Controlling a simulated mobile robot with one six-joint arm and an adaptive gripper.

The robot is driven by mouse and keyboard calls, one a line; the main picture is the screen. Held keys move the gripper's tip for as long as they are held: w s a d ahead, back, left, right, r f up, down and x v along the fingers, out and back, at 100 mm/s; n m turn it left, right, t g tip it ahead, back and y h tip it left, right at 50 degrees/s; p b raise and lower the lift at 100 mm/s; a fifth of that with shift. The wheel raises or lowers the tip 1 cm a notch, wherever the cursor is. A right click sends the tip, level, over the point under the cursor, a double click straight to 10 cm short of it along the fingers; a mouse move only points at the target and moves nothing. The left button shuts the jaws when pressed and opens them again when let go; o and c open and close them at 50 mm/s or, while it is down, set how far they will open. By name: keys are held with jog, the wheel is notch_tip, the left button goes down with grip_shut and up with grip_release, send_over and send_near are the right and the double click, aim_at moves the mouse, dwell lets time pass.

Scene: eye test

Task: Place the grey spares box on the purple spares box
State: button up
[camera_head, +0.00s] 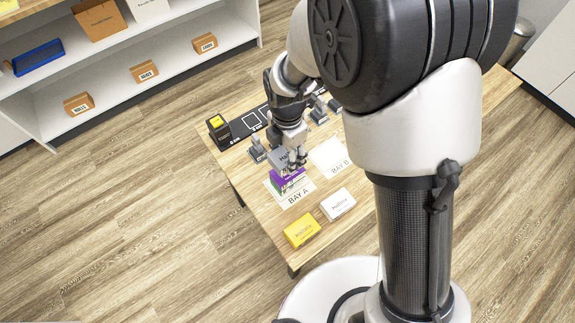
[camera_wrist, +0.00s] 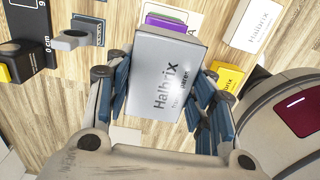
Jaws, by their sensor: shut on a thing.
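The grey spares box (camera_head: 277,158) is in my gripper (camera_head: 291,157) above the table. In the wrist view the grey box (camera_wrist: 157,85), lettered "Halbrix", sits between the blue finger pads, which are shut on its sides. The purple spares box (camera_head: 288,177) lies under it at the BAY A sheet (camera_head: 292,196). In the wrist view only a strip of the purple box (camera_wrist: 172,22) shows past the grey box's far edge; the rest is hidden. I cannot tell whether the two boxes touch.
A yellow box (camera_head: 300,230) and a white box (camera_head: 338,204) stand near the table's front edge. The BAY B sheet (camera_head: 330,157) looks bare. Grey stands (camera_head: 258,150) and a black block with a yellow top (camera_head: 218,128) stand at the left and back.

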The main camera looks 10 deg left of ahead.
jog(key=shift+f+b, duration=0.75)
jog(key=shift+f, duration=2)
jog(key=shift+f, duration=0.1)
jog(key=o, duration=1.1)
